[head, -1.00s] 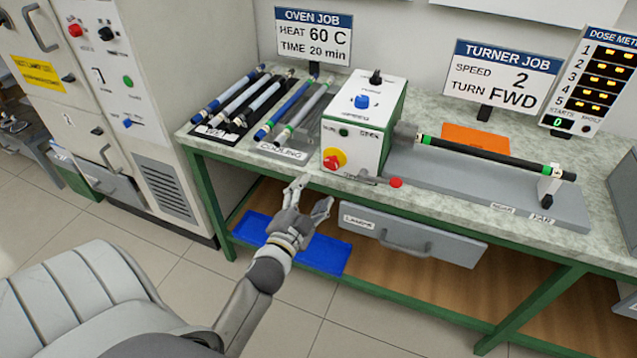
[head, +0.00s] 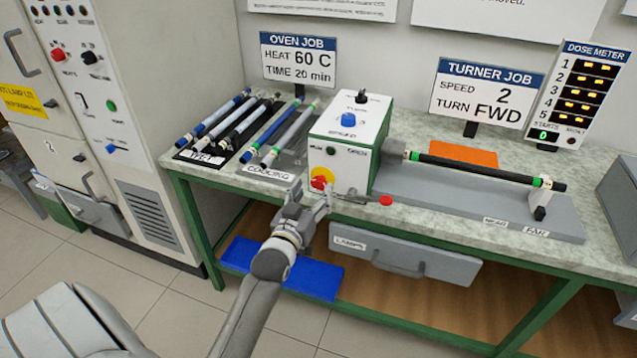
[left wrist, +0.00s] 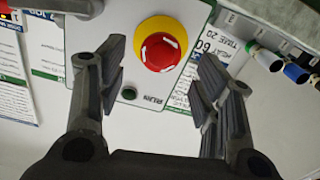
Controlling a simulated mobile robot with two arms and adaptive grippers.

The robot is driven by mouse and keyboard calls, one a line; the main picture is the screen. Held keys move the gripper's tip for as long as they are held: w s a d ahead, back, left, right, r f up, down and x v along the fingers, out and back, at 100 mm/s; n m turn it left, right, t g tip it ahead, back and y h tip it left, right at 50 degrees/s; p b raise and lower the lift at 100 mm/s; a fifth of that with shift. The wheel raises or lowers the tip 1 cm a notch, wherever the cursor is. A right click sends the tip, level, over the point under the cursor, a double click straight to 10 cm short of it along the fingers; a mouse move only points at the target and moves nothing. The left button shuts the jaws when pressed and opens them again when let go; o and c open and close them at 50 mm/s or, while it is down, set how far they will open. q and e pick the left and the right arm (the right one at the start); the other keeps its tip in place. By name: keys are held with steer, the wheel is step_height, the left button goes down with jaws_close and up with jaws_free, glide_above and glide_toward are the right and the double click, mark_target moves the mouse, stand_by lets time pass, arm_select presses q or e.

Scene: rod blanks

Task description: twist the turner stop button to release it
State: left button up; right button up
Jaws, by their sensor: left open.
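The turner stop button (left wrist: 158,50) is a red mushroom knob with white arrow marks on a yellow disc, on the front of the white turner box (head: 343,150). In the head view the stop button (head: 320,179) sits low on the box and is partly hidden by my left gripper (head: 308,196). In the left wrist view my left gripper (left wrist: 160,85) is open, its two fingers on either side of the button and apart from it. Nothing is between the fingers. My right gripper is not in view.
A green run button (left wrist: 129,92) sits beside the stop button. A lever with a red knob (head: 386,200) sticks out right of my gripper. A black rod (head: 470,168) lies along the turner. Racks of rods (head: 228,128) stand left of the box.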

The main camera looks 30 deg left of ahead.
mark_target(318, 184)
arm_select(q)
steer(key=shift+x, duration=2.25)
steer(key=c, duration=1)
steer(key=shift+r+m+p, duration=0.1)
steer(key=shift+m+p, duration=0.2)
steer(key=shift+p, duration=0.15)
steer(key=shift+c, duration=0.2)
steer(key=shift+m+p, duration=0.5)
steer(key=shift+p, duration=0.05)
steer(key=o, duration=1)
